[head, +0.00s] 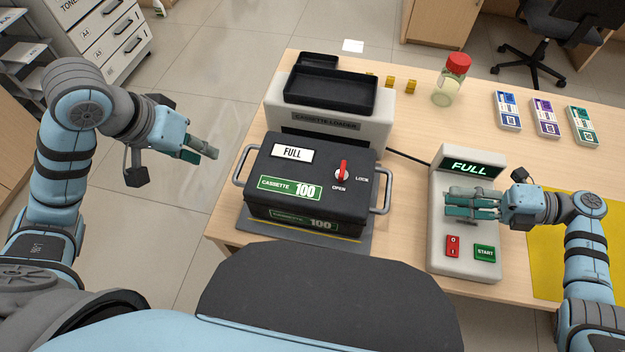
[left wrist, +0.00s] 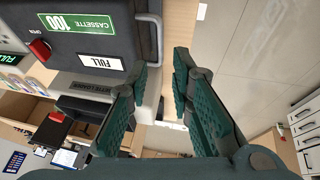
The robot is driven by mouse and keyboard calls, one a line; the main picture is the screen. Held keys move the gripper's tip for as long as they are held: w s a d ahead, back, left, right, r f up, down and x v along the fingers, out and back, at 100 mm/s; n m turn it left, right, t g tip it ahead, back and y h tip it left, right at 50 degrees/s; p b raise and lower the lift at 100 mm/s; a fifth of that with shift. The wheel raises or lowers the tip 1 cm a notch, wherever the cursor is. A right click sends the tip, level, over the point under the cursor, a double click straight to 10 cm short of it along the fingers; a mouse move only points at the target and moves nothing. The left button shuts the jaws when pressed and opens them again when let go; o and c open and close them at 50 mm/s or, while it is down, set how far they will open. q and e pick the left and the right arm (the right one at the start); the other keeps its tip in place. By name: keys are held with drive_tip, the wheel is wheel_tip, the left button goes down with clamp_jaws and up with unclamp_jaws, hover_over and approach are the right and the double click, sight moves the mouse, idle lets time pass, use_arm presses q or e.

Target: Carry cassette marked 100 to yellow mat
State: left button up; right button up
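The black cassette marked 100 (head: 330,165) sits at the loader on a grey base plate (head: 360,238). It has a side handle at left (head: 240,166) and at right (head: 386,192), a FULL label and a red knob (head: 342,170). In the left wrist view the cassette (left wrist: 95,62) is at upper left. My left gripper (head: 212,148) is open and empty, left of the left handle and apart from it; its fingers (left wrist: 164,60) show spread. My right gripper (head: 447,200) is open and empty over the console. The yellow mat (head: 560,245) lies at right, partly hidden by my right arm.
The console (head: 464,240) has a FULL display, a red switch and a green START button. The loader (head: 335,128) carries black trays. A red-lidded jar (head: 451,80), small yellow blocks and several banknote packs (head: 545,118) stand farther back.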

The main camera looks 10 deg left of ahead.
sight(238, 167)
use_arm(q)
drive_tip(key=shift+f, duration=0.1)
use_arm(e)
drive_tip(key=shift+a, duration=0.1)
